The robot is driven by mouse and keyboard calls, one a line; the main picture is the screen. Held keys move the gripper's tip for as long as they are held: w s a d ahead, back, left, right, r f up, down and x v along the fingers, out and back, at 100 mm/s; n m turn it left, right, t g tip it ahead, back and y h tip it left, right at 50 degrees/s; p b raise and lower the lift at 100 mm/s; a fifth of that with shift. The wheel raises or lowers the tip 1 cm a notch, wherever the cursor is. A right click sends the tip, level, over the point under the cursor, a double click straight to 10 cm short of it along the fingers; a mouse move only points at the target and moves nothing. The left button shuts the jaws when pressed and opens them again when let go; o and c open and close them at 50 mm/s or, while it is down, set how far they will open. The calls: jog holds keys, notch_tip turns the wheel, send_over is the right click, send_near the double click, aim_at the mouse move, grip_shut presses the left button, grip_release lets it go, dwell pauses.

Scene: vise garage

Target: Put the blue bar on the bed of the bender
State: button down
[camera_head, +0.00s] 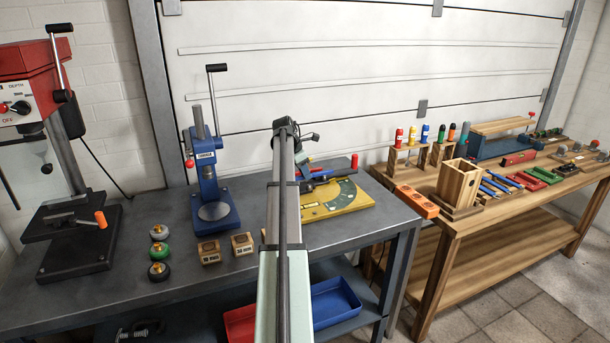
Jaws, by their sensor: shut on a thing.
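The bender has a yellow bed (325,208) with a grey dial plate and a dark lever with a red knob (354,161). It stands at the right end of the grey bench. My arm reaches away over the bench and partly hides the bender's left side. My gripper (304,168) is at the bender's back left, small and mostly hidden by my arm. A bit of blue, which looks like the blue bar (316,171), shows at the gripper, which is shut on it. I cannot tell whether the bar touches the bed.
A blue arbor press (208,185), a red drill press (28,88), several round knobs and two wooden blocks (209,252) stand left of my arm. The wooden bench (500,217) on the right holds coloured bars and tools. The grey bench's front middle is partly clear.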

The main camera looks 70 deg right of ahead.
jog(key=shift+f, duration=0.4)
jog(key=shift+f, duration=0.6)
jog(key=c, duration=1.2)
grip_release()
jog(key=shift+a+f, duration=0.15)
jog(key=shift+o, duration=0.4)
jog(key=shift+s+a+f, duration=0.1)
jog(key=shift+r, duration=0.35)
jog(key=v, duration=1.3)
jog(key=shift+d, duration=0.4)
jog(key=shift+s+r, duration=0.1)
jog(key=shift+s, duration=0.05)
